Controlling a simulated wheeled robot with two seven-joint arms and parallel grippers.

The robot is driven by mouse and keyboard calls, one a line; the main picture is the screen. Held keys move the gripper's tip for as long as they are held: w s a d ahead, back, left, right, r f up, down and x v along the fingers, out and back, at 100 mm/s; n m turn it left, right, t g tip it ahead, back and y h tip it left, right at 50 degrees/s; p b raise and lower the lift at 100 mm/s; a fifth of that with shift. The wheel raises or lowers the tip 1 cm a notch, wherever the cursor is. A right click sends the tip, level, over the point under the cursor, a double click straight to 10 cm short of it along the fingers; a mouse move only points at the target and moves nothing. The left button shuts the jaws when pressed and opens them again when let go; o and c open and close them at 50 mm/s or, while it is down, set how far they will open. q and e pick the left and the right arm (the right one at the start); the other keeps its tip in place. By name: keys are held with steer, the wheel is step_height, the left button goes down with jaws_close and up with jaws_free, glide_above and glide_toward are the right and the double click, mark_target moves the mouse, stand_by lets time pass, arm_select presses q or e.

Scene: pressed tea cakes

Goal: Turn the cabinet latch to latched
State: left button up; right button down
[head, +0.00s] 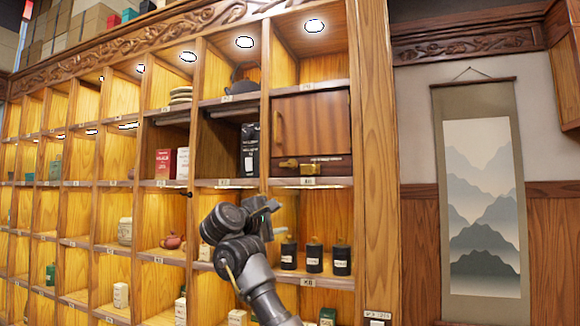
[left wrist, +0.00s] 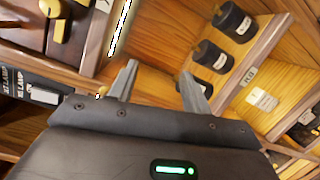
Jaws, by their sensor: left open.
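The cabinet (head: 318,115) has a shut brown wooden door with an upright handle (head: 277,128) at its left side. The brass cabinet latch (head: 289,163) lies roughly level on a dark strip under the door, with a brass block (head: 307,170) to its right. In the left wrist view a yellow latch part (left wrist: 52,8) shows at the top left, cut by the edge. My left gripper (head: 269,207) is below and left of the latch, apart from it. Its fingers (left wrist: 160,78) are open and empty. My right gripper is not in view.
Three black canisters (head: 314,258) stand in the compartment below the cabinet, right of my left gripper; they also show in the left wrist view (left wrist: 212,55). A black packet (head: 249,150) stands left of the cabinet. Shelf edges and wooden dividers surround the gripper.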

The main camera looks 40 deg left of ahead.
mark_target(290, 165)
arm_select(q)
steer(key=s+r+n+t+h, duration=0.25)
steer(key=s+r, duration=0.25)
steer(key=r, duration=0.8)
steer(key=shift+y, duration=0.35)
steer(key=p+x, duration=0.2)
steer(key=x, duration=0.1)
steer(key=p+x, duration=0.2)
steer(key=x, duration=0.1)
steer(key=a+p+x, duration=0.1)
steer(key=p+x, duration=0.1)
steer(key=x, duration=0.1)
steer(key=shift+w+p, duration=0.35)
steer(key=shift+w, duration=0.6)
steer(key=shift+d, duration=0.1)
steer(key=shift+c, duration=0.4)
